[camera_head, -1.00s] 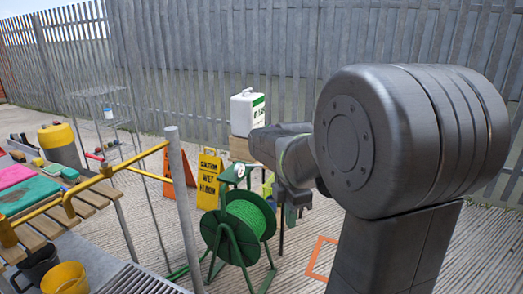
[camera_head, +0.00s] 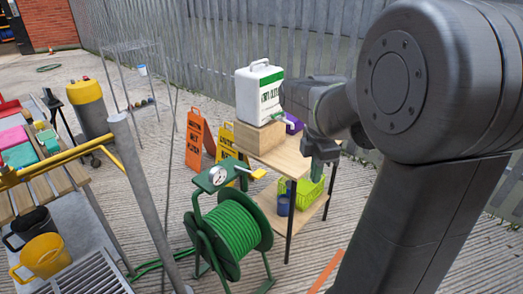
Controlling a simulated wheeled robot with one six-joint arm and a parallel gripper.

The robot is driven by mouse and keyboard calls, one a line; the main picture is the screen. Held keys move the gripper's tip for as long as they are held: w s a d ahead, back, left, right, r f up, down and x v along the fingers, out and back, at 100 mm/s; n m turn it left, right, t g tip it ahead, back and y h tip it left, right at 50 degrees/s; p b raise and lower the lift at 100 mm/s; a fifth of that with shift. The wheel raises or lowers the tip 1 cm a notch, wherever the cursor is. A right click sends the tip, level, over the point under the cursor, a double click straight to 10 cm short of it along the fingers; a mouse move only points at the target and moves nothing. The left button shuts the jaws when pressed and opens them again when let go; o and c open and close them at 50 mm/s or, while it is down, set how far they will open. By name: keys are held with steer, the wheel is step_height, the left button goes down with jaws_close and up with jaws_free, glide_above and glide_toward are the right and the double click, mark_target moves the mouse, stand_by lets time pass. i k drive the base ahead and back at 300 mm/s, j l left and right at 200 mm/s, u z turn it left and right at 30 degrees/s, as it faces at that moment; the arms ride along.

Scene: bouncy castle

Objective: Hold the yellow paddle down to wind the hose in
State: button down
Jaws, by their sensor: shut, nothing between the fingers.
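The yellow paddle (camera_head: 259,174) sticks out to the right from the green head of the hose reel stand (camera_head: 202,244), beside a round white gauge (camera_head: 217,175). The green hose (camera_head: 238,232) is wound on the drum below it, and a loose length runs off left along the ground. My gripper (camera_head: 318,176) points down, shut and empty, to the right of the paddle and apart from it in the picture. It appears in front of the wooden table. The fingertips are small and dark.
A wooden table (camera_head: 290,160) with a lower shelf stands behind the reel, bearing a white canister (camera_head: 259,96) on a wooden block. A green crate (camera_head: 303,190) and blue cup (camera_head: 283,205) are on the shelf. A grey post (camera_head: 147,200) stands left of the reel.

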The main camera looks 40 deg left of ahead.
mark_target(258, 174)
steer(key=i+u, duration=0.65)
steer(key=u, duration=0.15)
steer(key=i+l+u, duration=0.1)
steer(key=i+u, duration=0.3)
steer(key=k, duration=0.1)
